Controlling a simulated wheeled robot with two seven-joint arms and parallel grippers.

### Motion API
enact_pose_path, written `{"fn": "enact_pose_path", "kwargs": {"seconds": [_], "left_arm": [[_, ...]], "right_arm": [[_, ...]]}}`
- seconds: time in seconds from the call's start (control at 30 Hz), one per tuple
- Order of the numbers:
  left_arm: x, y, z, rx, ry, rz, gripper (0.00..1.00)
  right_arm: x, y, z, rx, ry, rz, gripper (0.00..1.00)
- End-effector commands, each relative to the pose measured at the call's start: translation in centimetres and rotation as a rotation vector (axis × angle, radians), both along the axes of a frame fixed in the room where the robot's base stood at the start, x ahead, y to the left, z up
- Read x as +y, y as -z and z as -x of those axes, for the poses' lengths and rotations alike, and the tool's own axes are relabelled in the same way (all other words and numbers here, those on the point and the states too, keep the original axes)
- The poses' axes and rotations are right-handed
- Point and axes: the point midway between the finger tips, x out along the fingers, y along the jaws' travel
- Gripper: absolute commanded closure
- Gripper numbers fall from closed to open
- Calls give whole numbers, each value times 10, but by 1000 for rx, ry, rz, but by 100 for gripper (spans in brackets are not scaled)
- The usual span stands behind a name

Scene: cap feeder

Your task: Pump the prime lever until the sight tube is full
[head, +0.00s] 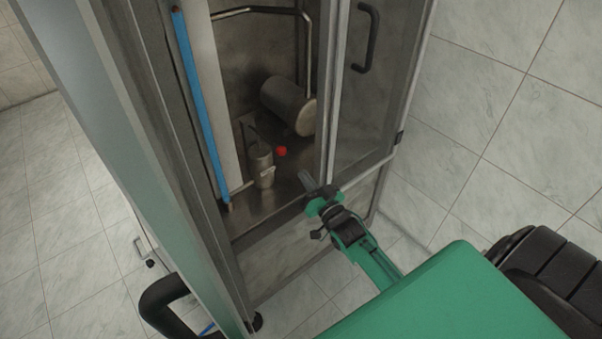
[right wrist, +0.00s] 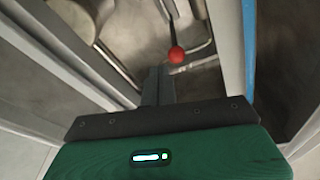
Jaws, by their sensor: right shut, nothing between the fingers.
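The prime lever's red knob (head: 281,151) shows inside the open cabinet, beside a small metal cylinder. In the right wrist view, the red knob (right wrist: 177,55) sits on a thin dark rod just beyond the fingertips. The sight tube (head: 201,110) is a long blue column along the cabinet's left side. My right gripper (head: 308,183) is shut and empty at the cabinet opening, apart from the knob. My left gripper is out of view.
A glass door (head: 375,100) with a dark handle (head: 367,38) stands right of the opening. A metal post (head: 333,90) runs close beside my right gripper. A horizontal metal drum (head: 288,105) and a metal cup-like cylinder (head: 261,165) stand inside. Tiled floor is clear at left.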

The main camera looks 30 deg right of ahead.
Motion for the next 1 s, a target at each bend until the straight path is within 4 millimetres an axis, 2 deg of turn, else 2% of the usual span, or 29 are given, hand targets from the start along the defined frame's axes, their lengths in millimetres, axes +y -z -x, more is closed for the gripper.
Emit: {"fn": "enact_pose_path", "kwargs": {"seconds": [0.57,0.67,1.0], "left_arm": [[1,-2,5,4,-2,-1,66],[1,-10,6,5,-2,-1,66],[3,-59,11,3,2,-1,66]], "right_arm": [[-1,-3,1,2,0,1,100],[-2,-16,-1,23,0,5,100],[-9,-94,-8,231,1,30,100]]}}
